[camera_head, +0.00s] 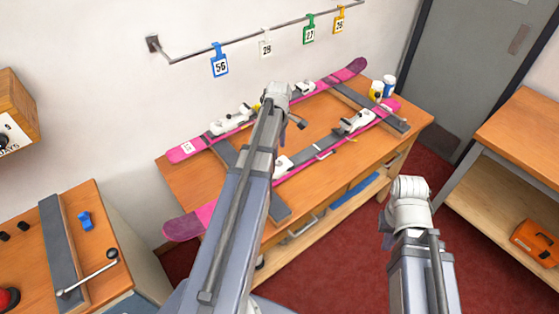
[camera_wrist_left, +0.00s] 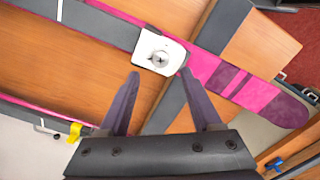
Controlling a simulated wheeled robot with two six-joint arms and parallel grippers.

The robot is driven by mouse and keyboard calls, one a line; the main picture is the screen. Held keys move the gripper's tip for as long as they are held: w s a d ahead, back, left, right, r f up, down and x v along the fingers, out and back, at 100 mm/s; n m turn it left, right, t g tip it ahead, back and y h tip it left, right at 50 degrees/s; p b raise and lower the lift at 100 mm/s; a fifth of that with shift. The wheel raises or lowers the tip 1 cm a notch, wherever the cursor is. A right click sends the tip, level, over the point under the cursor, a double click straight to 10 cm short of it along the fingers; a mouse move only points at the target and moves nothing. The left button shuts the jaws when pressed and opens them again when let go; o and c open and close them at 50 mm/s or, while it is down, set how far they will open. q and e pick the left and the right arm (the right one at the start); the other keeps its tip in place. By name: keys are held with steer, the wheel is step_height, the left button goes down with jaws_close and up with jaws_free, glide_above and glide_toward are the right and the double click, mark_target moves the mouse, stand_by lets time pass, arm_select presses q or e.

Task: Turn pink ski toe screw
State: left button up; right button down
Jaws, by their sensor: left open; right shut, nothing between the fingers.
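Two pink skis lie side by side on the wooden bench (camera_head: 180,180): a back ski (camera_head: 345,75) and a front ski (camera_head: 305,158). In the left wrist view the front ski (camera_wrist_left: 232,82) carries a white toe piece (camera_wrist_left: 150,42) with a cross-head toe screw (camera_wrist_left: 160,59) on it. That toe piece (camera_head: 283,165) is partly behind my left arm in the head view. My left gripper (camera_wrist_left: 160,78) is open and empty, its fingertips short of the toe piece with the screw between their lines. My right arm ends low at the right; its fingers are hidden.
Dark support bars (camera_head: 365,108) cross under the skis. White bindings (camera_head: 357,121) sit on both skis. A yellow and a white container (camera_head: 389,87) stand at the bench's right end. A wooden shelf (camera_head: 505,160) is at the right; red floor is clear between.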

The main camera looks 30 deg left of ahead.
mark_target(279, 162)
arm_select(q)
step_height(279, 162, down, 6)
steer(key=b, duration=0.5)
steer(key=shift+s+f, duration=0.1)
steer(key=shift+f, duration=0.05)
jaws_close()
stand_by(0.3)
